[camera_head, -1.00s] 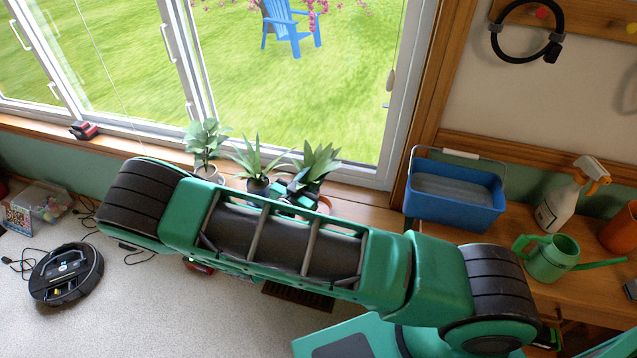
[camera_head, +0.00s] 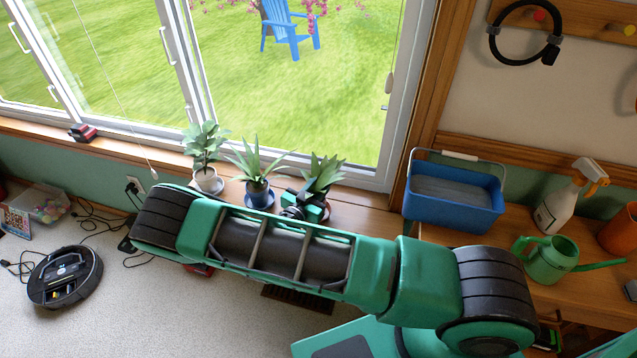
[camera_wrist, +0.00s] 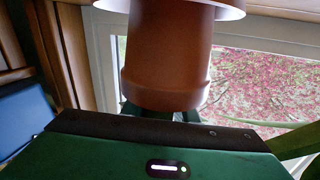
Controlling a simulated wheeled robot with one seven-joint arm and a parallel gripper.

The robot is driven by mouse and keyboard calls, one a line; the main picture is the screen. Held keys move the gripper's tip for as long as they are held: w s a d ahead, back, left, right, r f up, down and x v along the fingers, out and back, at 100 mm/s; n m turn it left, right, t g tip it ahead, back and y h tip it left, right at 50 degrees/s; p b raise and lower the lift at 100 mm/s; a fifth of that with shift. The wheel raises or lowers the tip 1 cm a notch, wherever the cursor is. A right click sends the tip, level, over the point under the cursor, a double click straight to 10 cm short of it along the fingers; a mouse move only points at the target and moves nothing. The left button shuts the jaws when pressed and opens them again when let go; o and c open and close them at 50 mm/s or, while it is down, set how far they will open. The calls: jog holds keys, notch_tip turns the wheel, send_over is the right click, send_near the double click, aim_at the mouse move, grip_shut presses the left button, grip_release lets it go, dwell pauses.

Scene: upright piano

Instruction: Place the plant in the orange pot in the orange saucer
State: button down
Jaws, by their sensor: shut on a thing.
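The plant (camera_head: 325,171) has broad pointed green leaves and stands upright at the right of three plants by the window. My gripper (camera_head: 303,205) is at its pot and hides most of it in the head view. In the wrist view, which looks upside down, my gripper (camera_wrist: 158,112) is shut on the orange pot (camera_wrist: 168,55) near its rim. A pale disc rim (camera_wrist: 225,6) shows at the pot's base end; I cannot tell whether they touch.
A plant in a blue pot (camera_head: 258,192) stands on a blue saucer just left of my gripper. A plant in a white pot (camera_head: 206,180) is further left. A blue bin (camera_head: 453,200) and green watering can (camera_head: 549,258) stand right. The window is close behind.

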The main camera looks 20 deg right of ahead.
jog(key=c, duration=1.4)
grip_release()
jog(key=shift+f, duration=0.1)
jog(key=shift+s+a, duration=0.1)
jog(key=shift+a, duration=0.05)
jog(key=v, duration=1.1)
jog(key=shift+s+a, duration=0.25)
